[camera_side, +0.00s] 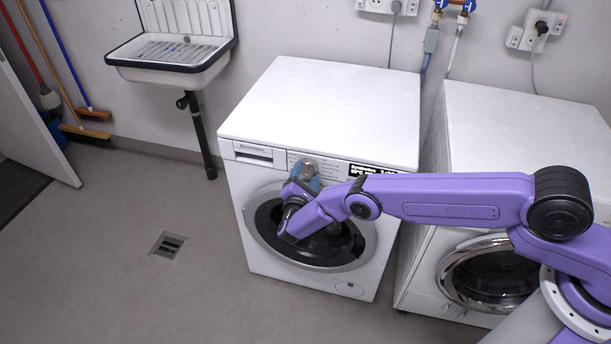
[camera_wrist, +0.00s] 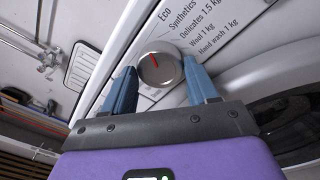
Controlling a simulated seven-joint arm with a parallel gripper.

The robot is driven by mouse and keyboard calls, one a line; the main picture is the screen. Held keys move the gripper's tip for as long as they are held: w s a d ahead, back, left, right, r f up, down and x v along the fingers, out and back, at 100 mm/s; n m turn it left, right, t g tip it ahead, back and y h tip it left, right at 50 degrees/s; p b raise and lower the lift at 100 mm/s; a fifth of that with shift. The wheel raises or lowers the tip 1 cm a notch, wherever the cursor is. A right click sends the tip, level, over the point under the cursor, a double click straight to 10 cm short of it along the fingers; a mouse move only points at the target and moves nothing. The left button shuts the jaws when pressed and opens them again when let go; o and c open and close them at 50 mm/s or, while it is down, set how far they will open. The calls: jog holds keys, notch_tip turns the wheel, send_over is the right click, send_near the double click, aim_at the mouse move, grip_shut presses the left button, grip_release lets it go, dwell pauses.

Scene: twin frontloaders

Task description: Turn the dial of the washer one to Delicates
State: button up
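The silver dial (camera_wrist: 162,72) with a short red mark sits on the white front panel of the left washer (camera_side: 310,105). The Delicates 1.5 kg label (camera_wrist: 205,22) is printed to the dial's upper right, below Synthetics. My gripper (camera_wrist: 160,66) has its two blue fingers apart, one on each side of the dial, close to its edges. Whether they touch it cannot be told. In the side view my gripper (camera_side: 307,178) reaches the panel above the round door and partly hides it.
A second white washer (camera_side: 525,125) stands to the right, behind my purple arm. The left washer's round door (camera_side: 262,222) is below my gripper. A dark display (camera_side: 372,170) is right of the dial. A sink (camera_side: 172,45) hangs at the back left.

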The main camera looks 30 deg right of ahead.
jog(key=c, duration=0.5)
jog(key=m, duration=0.4)
jog(key=shift+f, duration=0.1)
jog(key=shift+a+m+h, duration=0.1)
jog(key=shift+m+h, duration=0.2)
jog(key=shift+m, duration=2.2)
jog(key=o, duration=1)
jog(key=shift+o, duration=0.2)
